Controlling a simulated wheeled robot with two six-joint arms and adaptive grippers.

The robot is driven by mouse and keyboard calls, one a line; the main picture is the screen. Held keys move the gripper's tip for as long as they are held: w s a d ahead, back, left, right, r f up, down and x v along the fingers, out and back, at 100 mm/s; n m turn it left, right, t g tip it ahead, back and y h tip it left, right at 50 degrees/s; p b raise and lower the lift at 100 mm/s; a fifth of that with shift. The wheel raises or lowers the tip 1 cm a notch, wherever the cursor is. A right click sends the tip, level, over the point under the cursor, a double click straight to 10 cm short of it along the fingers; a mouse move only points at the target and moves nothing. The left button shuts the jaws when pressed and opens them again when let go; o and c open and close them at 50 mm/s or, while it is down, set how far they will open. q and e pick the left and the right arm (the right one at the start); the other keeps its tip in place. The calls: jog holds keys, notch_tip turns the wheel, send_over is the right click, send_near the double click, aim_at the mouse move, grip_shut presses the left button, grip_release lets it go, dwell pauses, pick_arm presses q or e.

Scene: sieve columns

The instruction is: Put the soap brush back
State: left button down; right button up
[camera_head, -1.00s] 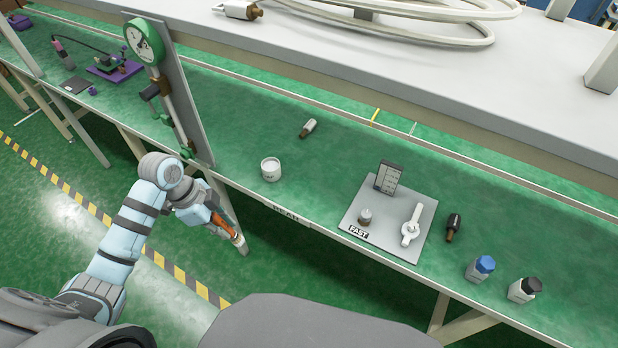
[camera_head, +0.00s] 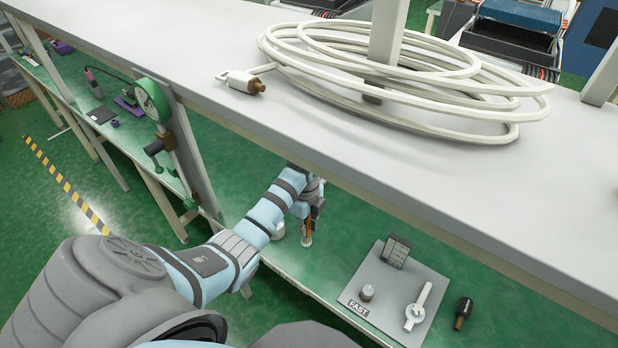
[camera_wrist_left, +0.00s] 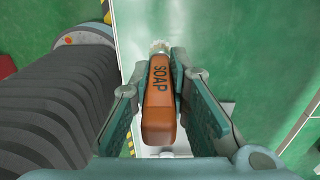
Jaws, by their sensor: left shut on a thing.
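My left gripper (camera_head: 310,208) is over the green bench and shut on the soap brush (camera_head: 307,230). In the left wrist view the brush (camera_wrist_left: 158,95) has an orange-brown handle marked SOAP, held between both fingers (camera_wrist_left: 158,92), with pale bristles at the far end. In the head view the bristle end points down. A white cup (camera_head: 278,230) stands on the bench just left of the brush, partly hidden by my arm. I cannot tell whether brush and cup touch. My right gripper is not in view.
A white upper shelf (camera_head: 290,110) with a coiled hose (camera_head: 400,75) overhangs the bench. A post with a green dial (camera_head: 152,100) stands to the left. A grey plate (camera_head: 385,318) marked FAST and a dark bottle (camera_head: 463,312) are to the right.

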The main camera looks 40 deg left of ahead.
aim_at(305, 240)
pick_arm(q)
notch_tip(305, 240, down, 8)
jog(key=shift+s+r+b, duration=0.1)
jog(key=shift+r+b, duration=0.15)
jog(key=shift+b, duration=0.6)
jog(key=shift+f, duration=0.25)
jog(key=shift+r, duration=0.15)
jog(key=c, duration=1.9)
grip_release()
jog(key=o, duration=0.4)
jog(key=shift+c, duration=0.2)
